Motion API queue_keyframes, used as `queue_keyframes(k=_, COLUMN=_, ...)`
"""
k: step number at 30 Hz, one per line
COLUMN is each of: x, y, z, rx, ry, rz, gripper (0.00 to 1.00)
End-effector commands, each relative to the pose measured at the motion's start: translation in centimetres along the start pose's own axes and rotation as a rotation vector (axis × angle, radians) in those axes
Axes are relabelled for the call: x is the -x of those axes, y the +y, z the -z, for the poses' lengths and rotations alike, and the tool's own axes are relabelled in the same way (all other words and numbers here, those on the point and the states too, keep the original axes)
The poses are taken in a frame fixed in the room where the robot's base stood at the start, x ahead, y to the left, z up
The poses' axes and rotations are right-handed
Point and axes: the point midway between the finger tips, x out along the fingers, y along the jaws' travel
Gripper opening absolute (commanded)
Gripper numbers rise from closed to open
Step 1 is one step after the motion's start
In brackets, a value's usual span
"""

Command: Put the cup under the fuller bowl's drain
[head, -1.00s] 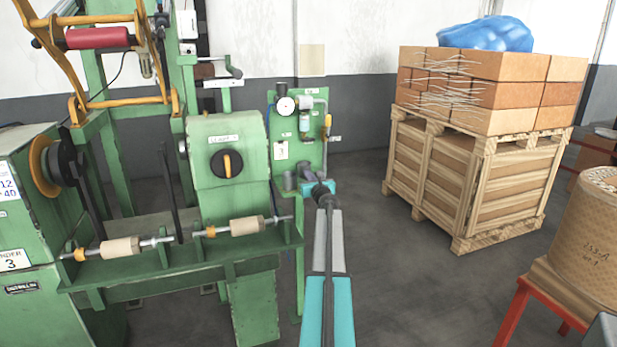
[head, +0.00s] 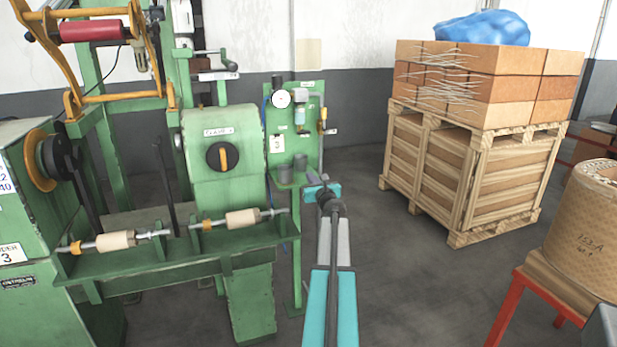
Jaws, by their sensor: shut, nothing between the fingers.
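Two small grey cylinders stand at the lower part of the green panel: a left one (head: 285,174) and a right one (head: 300,162). Either may be the cup; I cannot tell which. Above them hangs a small bluish clear bowl (head: 300,116), right of a round white gauge (head: 281,98). A second bowl is not clear to me, and fill levels and drains are too small to read. My gripper (head: 312,179) is at the far end of my arm, right of and slightly below the grey cylinders in the picture. It is shut and empty, mostly hidden by my wrist.
The green winding machine (head: 222,165) fills the left, with two spools on its front rail (head: 180,262). A yellow-handled fitting (head: 323,115) is on the panel's right edge. A wooden crate (head: 470,175) and a drum (head: 590,235) stand right. Floor between is clear.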

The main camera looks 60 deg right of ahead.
Motion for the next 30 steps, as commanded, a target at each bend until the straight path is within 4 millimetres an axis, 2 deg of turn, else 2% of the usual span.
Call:
queue_keyframes(k=6, x=2.4, y=0.1, z=0.0, rx=-0.001, ry=0.000, rz=-0.001, gripper=0.00)
queue_keyframes(k=13, x=4.1, y=0.1, z=0.0, rx=-0.001, ry=0.000, rz=-0.002, gripper=0.00)
queue_keyframes(k=30, x=4.7, y=0.2, z=0.0, rx=-0.001, ry=0.000, rz=-0.002, gripper=0.00)
